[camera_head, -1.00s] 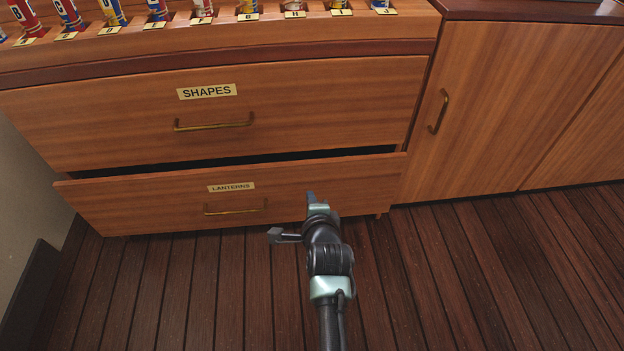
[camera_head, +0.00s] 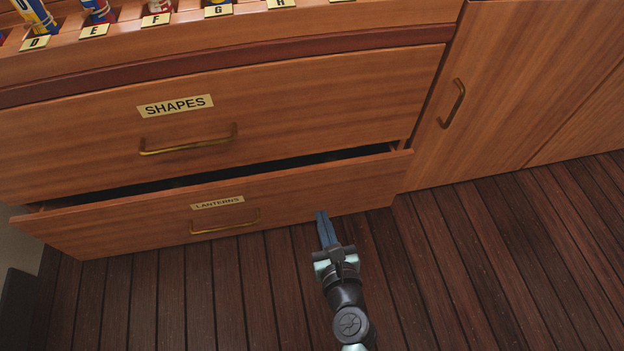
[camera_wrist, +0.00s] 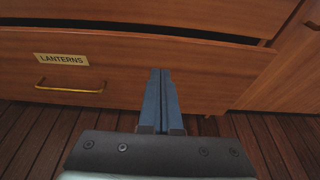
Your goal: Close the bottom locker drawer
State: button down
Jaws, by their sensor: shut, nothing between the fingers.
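The bottom locker drawer (camera_head: 290,202), labelled LANTERNS, stands partly open, with a dark gap along its top edge. Its brass handle (camera_head: 226,222) is at the middle of its front. In the wrist view the drawer front (camera_wrist: 200,82) fills the middle, with the label and handle to the left. My gripper (camera_head: 321,214) is shut and empty, its fingers pointing at the lower part of the drawer front, right of the handle. In the wrist view the closed fingers (camera_wrist: 160,72) overlap the drawer front. I cannot tell whether the tips touch it.
The SHAPES drawer (camera_head: 230,120) above is shut. A cupboard door (camera_head: 490,100) with a brass handle is to the right. Labelled rolled flags stand on the ledge above. The plank floor (camera_head: 480,270) in front is clear.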

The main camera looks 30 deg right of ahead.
jog(key=b, duration=0.2)
send_near(310, 174)
jog(key=x, duration=0.5)
jog(key=shift+f, duration=0.25)
jog(key=shift+w+d, duration=0.15)
jog(key=shift+w, duration=0.55)
